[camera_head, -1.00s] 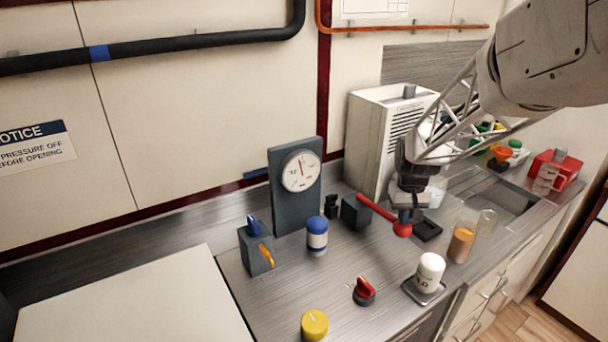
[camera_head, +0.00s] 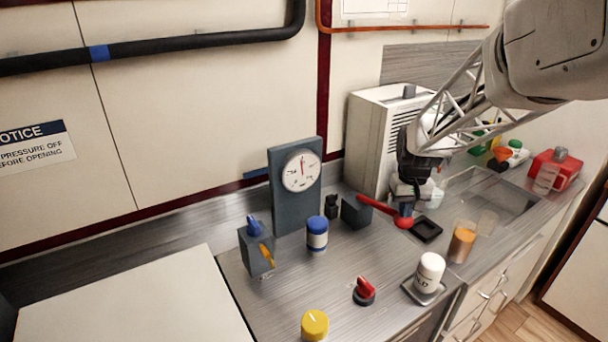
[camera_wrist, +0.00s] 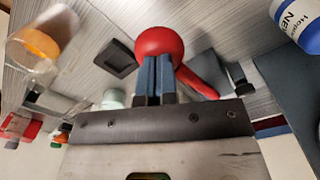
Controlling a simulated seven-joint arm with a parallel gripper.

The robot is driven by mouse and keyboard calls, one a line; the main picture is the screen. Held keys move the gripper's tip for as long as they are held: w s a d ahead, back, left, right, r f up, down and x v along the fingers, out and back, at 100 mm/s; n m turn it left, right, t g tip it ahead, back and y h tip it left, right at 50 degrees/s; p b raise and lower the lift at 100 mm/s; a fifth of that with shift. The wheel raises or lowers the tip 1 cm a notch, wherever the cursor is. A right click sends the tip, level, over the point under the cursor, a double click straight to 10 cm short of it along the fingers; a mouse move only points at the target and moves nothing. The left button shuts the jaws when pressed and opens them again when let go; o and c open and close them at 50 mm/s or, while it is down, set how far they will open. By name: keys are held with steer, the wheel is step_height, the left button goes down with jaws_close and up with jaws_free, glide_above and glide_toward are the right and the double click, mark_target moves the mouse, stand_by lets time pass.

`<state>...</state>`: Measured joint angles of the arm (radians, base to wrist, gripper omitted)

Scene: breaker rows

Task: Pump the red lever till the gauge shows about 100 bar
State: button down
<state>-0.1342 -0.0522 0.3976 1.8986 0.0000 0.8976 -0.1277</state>
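The red lever (camera_head: 375,204) sticks out to the right from a dark block (camera_head: 356,212) and ends in a red ball. The ball shows large in the wrist view (camera_wrist: 160,43). The round white gauge (camera_head: 301,171) is on a grey upright panel; its needle points nearly straight up, and its figures are too small to read surely. My gripper (camera_head: 405,209) is at the ball end of the lever. In the wrist view its blue fingers (camera_wrist: 154,78) are shut together, their tips against or just in front of the ball, not around it. Contact is hard to tell.
A blue-and-white bottle (camera_head: 317,234) and a grey block with blue and yellow handles (camera_head: 257,250) stand left of the lever. A red knob (camera_head: 364,291), yellow knob (camera_head: 314,325), white jar (camera_head: 430,271) and orange-filled beaker (camera_head: 462,242) are nearer the front. A black tray (camera_head: 426,229) lies right of the ball.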

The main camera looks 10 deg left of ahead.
steer(key=shift+r, duration=1.35)
step_height(320, 180, up, 5)
stand_by(0.8)
steer(key=s+d+r+m+t, duration=0.1)
steer(key=s+d+r, duration=0.2)
steer(key=s, duration=0.6)
steer(key=s+d+r+m, duration=0.1)
steer(key=s+d+r, duration=0.15)
steer(key=s, duration=0.75)
steer(key=s+d+f, duration=0.1)
steer(key=s+d, duration=0.1)
steer(key=s, duration=0.6)
steer(key=s+d+f+m+t, duration=0.1)
steer(key=s, duration=0.8)
steer(key=shift+d+f+t, duration=0.3)
steer(key=shift+d+f, duration=0.05)
steer(key=shift+f, duration=0.05)
